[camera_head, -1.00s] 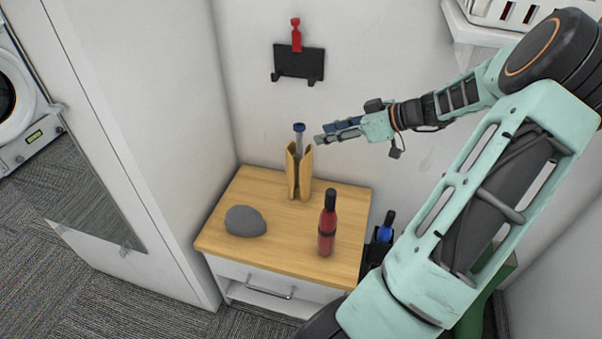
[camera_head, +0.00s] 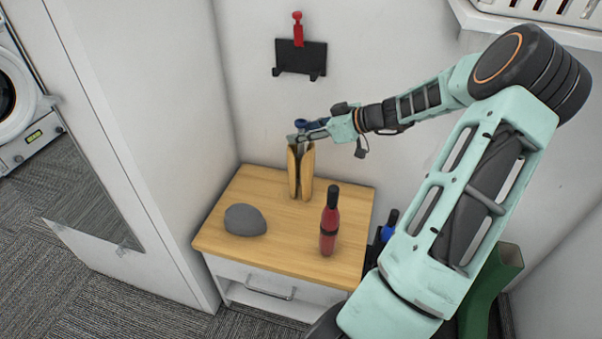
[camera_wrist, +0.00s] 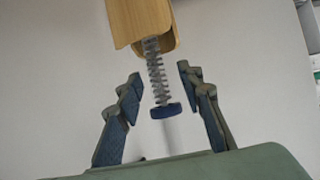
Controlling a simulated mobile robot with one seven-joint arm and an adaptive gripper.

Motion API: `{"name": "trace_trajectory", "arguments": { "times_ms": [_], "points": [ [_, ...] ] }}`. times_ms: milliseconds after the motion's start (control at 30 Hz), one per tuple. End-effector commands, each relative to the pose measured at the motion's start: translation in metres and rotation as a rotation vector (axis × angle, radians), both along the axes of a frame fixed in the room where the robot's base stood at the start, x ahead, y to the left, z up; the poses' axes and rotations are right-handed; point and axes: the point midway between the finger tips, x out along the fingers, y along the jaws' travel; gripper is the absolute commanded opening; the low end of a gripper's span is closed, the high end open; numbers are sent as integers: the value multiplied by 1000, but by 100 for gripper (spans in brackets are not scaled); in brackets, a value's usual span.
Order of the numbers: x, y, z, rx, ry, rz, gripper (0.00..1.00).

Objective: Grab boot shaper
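The boot shaper (camera_head: 300,172) stands upright on the wooden top of a small cabinet. It has two tan wooden halves and a spring-wrapped stem with a blue knob. In the wrist view its wooden body (camera_wrist: 143,22) is at the top, and the blue knob (camera_wrist: 166,111) and stem lie between my fingers. My gripper (camera_wrist: 160,90) is open, with a gap on both sides of the stem. In the head view my gripper (camera_head: 303,132) is at the top of the shaper and covers most of the stem and knob.
A grey stone-like object (camera_head: 245,220) and a red bottle (camera_head: 329,225) stand on the cabinet top (camera_head: 285,245). A black wall holder (camera_head: 300,58) with a red item hangs above. White walls close in behind and at left.

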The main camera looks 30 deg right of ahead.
Motion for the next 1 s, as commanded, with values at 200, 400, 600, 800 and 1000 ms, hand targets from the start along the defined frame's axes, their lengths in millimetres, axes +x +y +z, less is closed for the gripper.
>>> {"name": "trace_trajectory", "arguments": {
  "times_ms": [200,400,600,800,1000],
  "points": [
    [2,1,-1,0,0,-1,34],
    [2,1,-1,0,0,-1,14],
    [2,1,-1,0,0,-1,0],
    [2,1,-1,0,0,-1,0],
    [2,1,0,-1,-2,0,0]
  ]
}}
